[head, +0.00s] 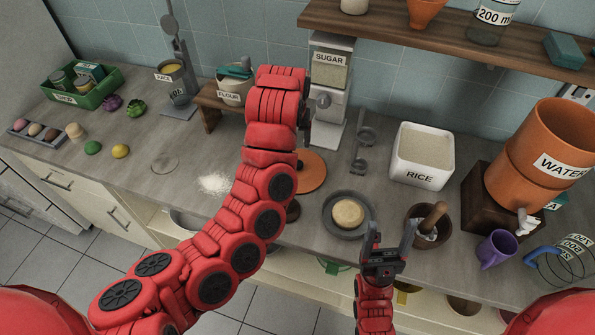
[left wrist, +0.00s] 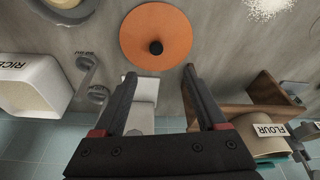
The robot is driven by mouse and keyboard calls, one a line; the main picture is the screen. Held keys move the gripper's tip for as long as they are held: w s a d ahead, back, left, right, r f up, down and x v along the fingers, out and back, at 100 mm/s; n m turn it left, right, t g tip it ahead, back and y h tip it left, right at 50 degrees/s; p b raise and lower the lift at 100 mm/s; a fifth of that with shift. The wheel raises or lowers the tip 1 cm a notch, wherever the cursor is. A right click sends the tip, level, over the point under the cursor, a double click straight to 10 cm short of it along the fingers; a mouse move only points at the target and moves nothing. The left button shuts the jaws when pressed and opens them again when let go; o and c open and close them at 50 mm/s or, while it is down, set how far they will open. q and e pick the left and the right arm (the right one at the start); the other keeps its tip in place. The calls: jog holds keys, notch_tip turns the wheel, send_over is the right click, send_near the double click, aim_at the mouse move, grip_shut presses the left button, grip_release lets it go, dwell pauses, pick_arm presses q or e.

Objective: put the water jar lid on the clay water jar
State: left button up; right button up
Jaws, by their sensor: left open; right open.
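The water jar lid, a flat orange disc with a dark knob, lies on the counter; the head view shows part of it (head: 314,172) beside my left arm, and the left wrist view shows it whole (left wrist: 155,25). My left gripper (left wrist: 160,74) is open and empty, its fingertips pointing toward the lid's near edge and knob; in the head view my own arm mostly hides it. The clay water jar (head: 525,130), orange and labelled WATER, stands open-topped at the right on a dark wooden stand. My right gripper (head: 390,235) is open and empty near the counter's front edge.
A dough plate (head: 332,227), a mortar with pestle (head: 413,235), a purple mug (head: 497,248) and a rice bin (head: 421,170) stand between lid and jar. A sugar dispenser (head: 330,75) is behind the lid. A wooden shelf (head: 400,32) overhangs the back.

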pick_arm(q)
jog(key=x, duration=0.3)
jog(key=p, duration=0.3)
send_over(298, 163)
jog(key=s+a, duration=0.1)
jog(key=s, duration=0.1)
notch_tip(298, 163, down, 6)
jog(key=shift+r, duration=0.2)
jog(key=shift+w+f, duration=0.15)
jog(key=shift+f, duration=0.1)
jog(key=shift+w+d+f+p, duration=0.15)
jog(key=shift+d+f+p, duration=0.05)
jog(key=shift+f+p, duration=0.35)
jog(key=shift+w+d+f+p, duration=0.15)
jog(key=shift+f+p, duration=0.15)
jog(key=shift+f, duration=0.15)
jog(key=shift+w+d+f+p, duration=0.1)
jog(key=shift+f+p, duration=0.2)
jog(key=shift+f, duration=0.1)
jog(key=shift+x, duration=1.25)
grip_shut()
